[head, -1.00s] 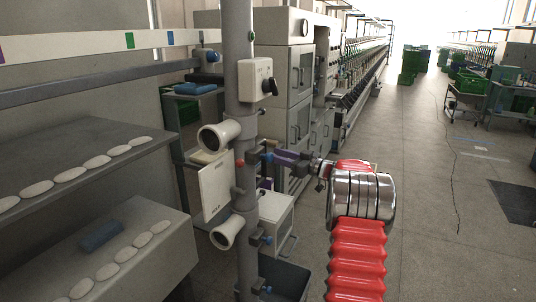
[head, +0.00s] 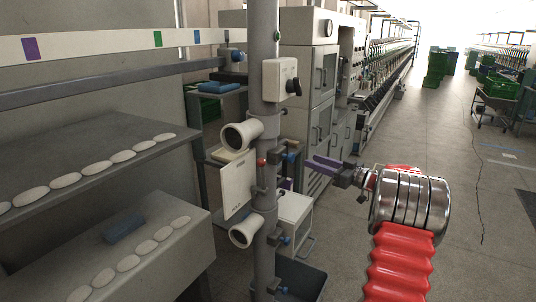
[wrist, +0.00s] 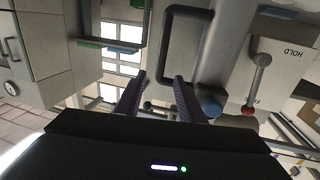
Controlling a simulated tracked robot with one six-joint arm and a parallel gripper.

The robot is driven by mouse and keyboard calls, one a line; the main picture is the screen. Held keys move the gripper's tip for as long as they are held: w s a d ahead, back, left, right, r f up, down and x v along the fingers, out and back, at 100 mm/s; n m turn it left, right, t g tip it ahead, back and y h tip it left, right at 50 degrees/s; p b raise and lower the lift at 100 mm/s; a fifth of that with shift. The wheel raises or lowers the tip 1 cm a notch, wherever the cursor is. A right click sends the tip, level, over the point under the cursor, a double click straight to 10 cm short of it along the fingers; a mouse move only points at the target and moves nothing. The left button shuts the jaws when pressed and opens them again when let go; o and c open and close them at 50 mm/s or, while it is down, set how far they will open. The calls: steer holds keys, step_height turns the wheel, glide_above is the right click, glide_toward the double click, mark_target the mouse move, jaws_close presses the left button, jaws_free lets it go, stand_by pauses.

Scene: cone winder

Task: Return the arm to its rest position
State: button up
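My arm, with a red ribbed sleeve and a polished metal joint, reaches in from the lower right of the head view. My gripper (head: 318,163) has purple fingers and points left towards a grey post (head: 264,60), with a gap between them. In the wrist view, my gripper (wrist: 158,90) has its two fingers apart and nothing is seen held between them. The wrist picture appears upside down. A white panel marked HOLD (wrist: 285,62) and a blue-ended grey fitting (wrist: 211,105) are to the right of the fingers there.
The post carries a switch box (head: 279,80), white cups (head: 240,135) and blue-knobbed clamps. Grey shelves with white pads (head: 66,180) stand left. A dark bin (head: 300,278) is below the post. Winding machines (head: 310,90) run behind.

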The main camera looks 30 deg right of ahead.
steer(key=s+d+f+m+g+h, duration=0.15)
steer(key=d+f+m+h, duration=0.25)
steer(key=d+f+h, duration=0.45)
steer(key=s+d+m+g+h, duration=0.3)
steer(key=s+g+h, duration=0.2)
steer(key=s+a+r+n+g+y, duration=0.1)
steer(key=s+a, duration=0.8)
steer(key=a, duration=1)
steer(key=s+a+r+n+g+y, duration=0.1)
steer(key=s+a+y, duration=0.3)
steer(key=s+a, duration=0.5)
steer(key=s+a+r+n+g+y, duration=0.1)
steer(key=s+a, duration=0.8)
steer(key=a, duration=1.9)
steer(key=shift+a+r+g+y, duration=0.4)
steer(key=shift+r+g+y, duration=0.4)
steer(key=shift+g+y, duration=0.2)
